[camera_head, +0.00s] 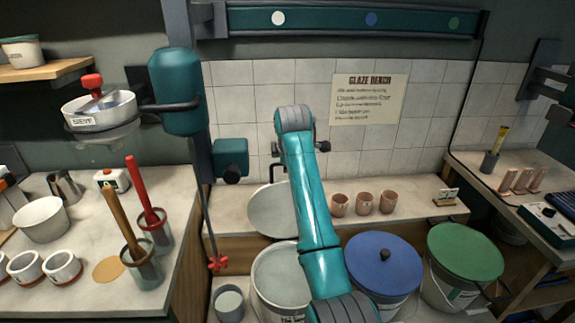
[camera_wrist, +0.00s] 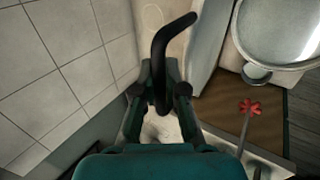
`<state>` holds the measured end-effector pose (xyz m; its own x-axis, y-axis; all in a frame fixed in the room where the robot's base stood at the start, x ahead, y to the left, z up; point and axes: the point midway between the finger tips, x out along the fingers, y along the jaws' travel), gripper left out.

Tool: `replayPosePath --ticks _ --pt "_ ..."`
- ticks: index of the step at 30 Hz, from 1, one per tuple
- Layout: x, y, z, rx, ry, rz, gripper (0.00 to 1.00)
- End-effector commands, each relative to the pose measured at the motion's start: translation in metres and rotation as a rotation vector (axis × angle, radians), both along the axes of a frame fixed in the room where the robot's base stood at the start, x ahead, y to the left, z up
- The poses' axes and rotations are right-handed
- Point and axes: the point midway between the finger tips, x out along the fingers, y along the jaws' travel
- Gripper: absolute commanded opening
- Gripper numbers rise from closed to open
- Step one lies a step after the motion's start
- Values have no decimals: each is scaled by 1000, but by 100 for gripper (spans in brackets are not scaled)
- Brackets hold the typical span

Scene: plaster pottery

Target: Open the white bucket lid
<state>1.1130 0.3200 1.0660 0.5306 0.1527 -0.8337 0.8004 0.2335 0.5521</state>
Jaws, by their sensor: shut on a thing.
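The white bucket (camera_head: 272,272) stands on the floor in front of the bench, with its mouth uncovered and pale content inside. Its pale round lid (camera_head: 268,210) is tilted steeply up behind the mouth, against the bench side. In the wrist view the lid (camera_wrist: 207,45) shows nearly edge-on, and the bucket (camera_wrist: 275,50) is at top right. My gripper (camera_wrist: 160,92) is shut on the black bent lid handle (camera_wrist: 165,45), which passes between its fingers. In the head view my arm hides part of the lid and bucket, and the fingers are mostly hidden.
A blue-lidded bucket (camera_head: 383,262) and a green-lidded bucket (camera_head: 465,250) stand to the right. Several small cups (camera_head: 363,203) sit on the bench behind. A red valve handle (camera_head: 217,263) and a small grey pail (camera_head: 229,303) are close on the left.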

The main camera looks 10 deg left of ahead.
Motion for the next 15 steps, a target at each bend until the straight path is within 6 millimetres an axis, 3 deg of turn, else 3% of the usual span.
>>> replayPosePath --ticks 2,3,6,15 --pt "0 0 1 -1 -2 0 0" --pt "0 0 1 -1 -2 0 18" --pt "0 0 1 0 -2 -1 37" --pt "-1 0 1 0 -1 0 37"
